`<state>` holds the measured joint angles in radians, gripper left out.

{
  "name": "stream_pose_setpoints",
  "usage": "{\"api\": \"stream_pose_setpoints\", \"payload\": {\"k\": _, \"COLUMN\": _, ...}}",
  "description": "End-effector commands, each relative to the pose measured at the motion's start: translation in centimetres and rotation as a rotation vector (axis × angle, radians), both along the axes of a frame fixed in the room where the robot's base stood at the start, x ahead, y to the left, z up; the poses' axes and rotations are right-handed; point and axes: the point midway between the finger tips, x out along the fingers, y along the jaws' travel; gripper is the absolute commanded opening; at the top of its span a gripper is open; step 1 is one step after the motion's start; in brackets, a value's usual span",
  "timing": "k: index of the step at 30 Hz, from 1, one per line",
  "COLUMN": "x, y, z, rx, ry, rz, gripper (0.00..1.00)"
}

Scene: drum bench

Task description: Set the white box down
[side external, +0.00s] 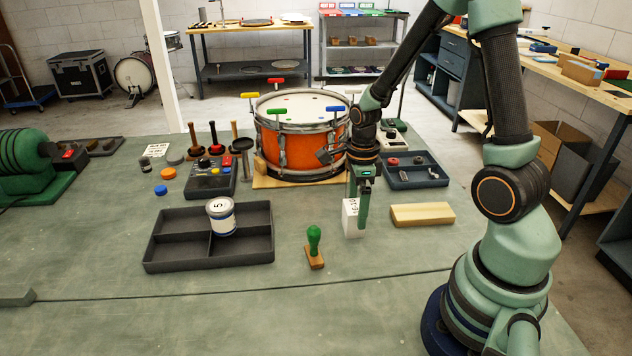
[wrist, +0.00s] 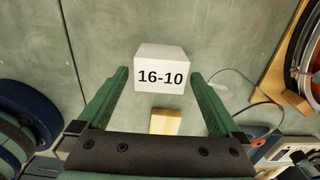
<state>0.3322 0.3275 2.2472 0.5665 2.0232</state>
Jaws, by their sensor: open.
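The white box (side external: 350,218) stands upright on the green bench top, right of the green-handled stamp. In the wrist view the white box (wrist: 160,57) shows its "16-10" label, between and slightly beyond my fingertips. My gripper (side external: 360,208) points down at the box, one finger partly covering it in the side view. In the wrist view my gripper (wrist: 159,76) is open, with a gap between each finger and the box. Nothing is held.
A wooden block (side external: 422,214) lies right of the box. The orange drum (side external: 300,140) stands behind on a wooden board. A dark divided tray (side external: 160,250) holding a white can (side external: 221,217) and the stamp (side external: 314,247) are to the left. The front bench is clear.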

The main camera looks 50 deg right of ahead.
Motion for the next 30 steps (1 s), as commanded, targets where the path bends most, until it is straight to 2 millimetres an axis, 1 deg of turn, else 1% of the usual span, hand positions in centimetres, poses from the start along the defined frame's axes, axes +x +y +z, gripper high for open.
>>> {"api": "stream_pose_setpoints", "payload": {"k": 1, "x": 0.1, "y": 0.0, "z": 1.0, "rx": -0.002, "ry": -0.006, "rz": 0.0, "gripper": 1.0}}
{"api": "stream_pose_setpoints", "payload": {"k": 3, "x": 0.1, "y": 0.0, "z": 2.3, "rx": -0.003, "ry": -0.007, "rz": 0.0, "gripper": 1.0}}
{"api": "stream_pose_setpoints", "payload": {"k": 9, "x": 0.1, "y": 0.0, "z": 5.7, "rx": -0.002, "ry": -0.006, "rz": 0.0, "gripper": 1.0}}
{"api": "stream_pose_setpoints", "payload": {"k": 13, "x": 0.1, "y": 0.0, "z": 7.4, "rx": -0.001, "ry": -0.004, "rz": 0.0, "gripper": 1.0}}
{"api": "stream_pose_setpoints", "payload": {"k": 17, "x": 0.0, "y": 0.0, "z": 8.3, "rx": -0.001, "ry": -0.003, "rz": 0.004, "gripper": 1.0}}
{"api": "stream_pose_setpoints", "payload": {"k": 20, "x": 0.1, "y": 0.3, "z": 9.0, "rx": -0.006, "ry": -0.016, "rz": 0.062, "gripper": 1.0}}
{"api": "stream_pose_setpoints", "payload": {"k": 23, "x": 0.2, "y": 1.1, "z": 10.2, "rx": -0.022, "ry": -0.049, "rz": 0.227, "gripper": 1.0}}
{"api": "stream_pose_setpoints", "payload": {"k": 26, "x": 0.3, "y": 2.4, "z": 12.0, "rx": -0.055, "ry": -0.098, "rz": 0.488, "gripper": 1.0}}
{"api": "stream_pose_setpoints", "payload": {"k": 30, "x": 0.1, "y": 4.4, "z": 14.4, "rx": -0.125, "ry": -0.164, "rz": 0.901, "gripper": 1.0}}
